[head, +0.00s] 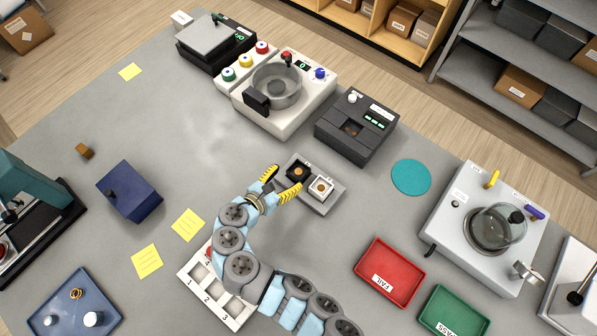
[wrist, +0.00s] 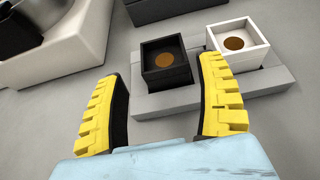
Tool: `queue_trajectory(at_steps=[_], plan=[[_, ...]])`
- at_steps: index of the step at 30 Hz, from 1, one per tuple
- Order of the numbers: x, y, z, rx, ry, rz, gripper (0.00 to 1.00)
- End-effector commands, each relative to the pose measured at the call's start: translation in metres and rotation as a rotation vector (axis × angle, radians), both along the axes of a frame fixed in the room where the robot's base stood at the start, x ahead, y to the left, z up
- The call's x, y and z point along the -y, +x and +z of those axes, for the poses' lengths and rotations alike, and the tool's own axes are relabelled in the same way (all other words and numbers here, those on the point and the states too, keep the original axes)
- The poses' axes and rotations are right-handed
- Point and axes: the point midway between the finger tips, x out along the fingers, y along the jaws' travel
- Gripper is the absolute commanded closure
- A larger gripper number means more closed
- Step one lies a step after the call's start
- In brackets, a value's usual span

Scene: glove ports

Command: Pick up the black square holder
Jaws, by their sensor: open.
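The black square holder (head: 298,171) sits on a grey base (head: 325,207) near the middle of the table, with an orange-brown disc inside it. It also shows in the wrist view (wrist: 148,75), upright, with its disc facing up. A white square holder (head: 320,187) stands beside it on the same base and shows in the wrist view (wrist: 216,34). My gripper (head: 282,183) is open, with yellow ridged fingers. In the wrist view my gripper (wrist: 165,100) has its fingers apart, with the black holder beyond and between them. I see no contact with it.
A dark grey box machine (head: 356,128) and a white machine with a round bowl (head: 284,95) stand behind the base. A red tray (head: 390,272) and a teal disc (head: 411,177) lie to the right. A numbered white rack (head: 232,312) is close to my arm.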

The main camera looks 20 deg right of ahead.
Motion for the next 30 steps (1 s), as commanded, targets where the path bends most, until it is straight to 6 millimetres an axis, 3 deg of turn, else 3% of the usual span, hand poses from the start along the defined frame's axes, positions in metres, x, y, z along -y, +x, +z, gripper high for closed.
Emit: queue_trajectory(at_steps=[6, 18, 28, 30], plan=[[0.01, 0.003, -0.003, -0.001, -0.001, -0.003, 0.28], [0.049, 0.019, -0.018, -0.004, -0.003, -0.003, 0.28], [0.051, 0.021, -0.019, -0.002, -0.002, 0.0, 0.28], [0.051, 0.021, -0.019, -0.001, -0.001, -0.001, 0.46]])
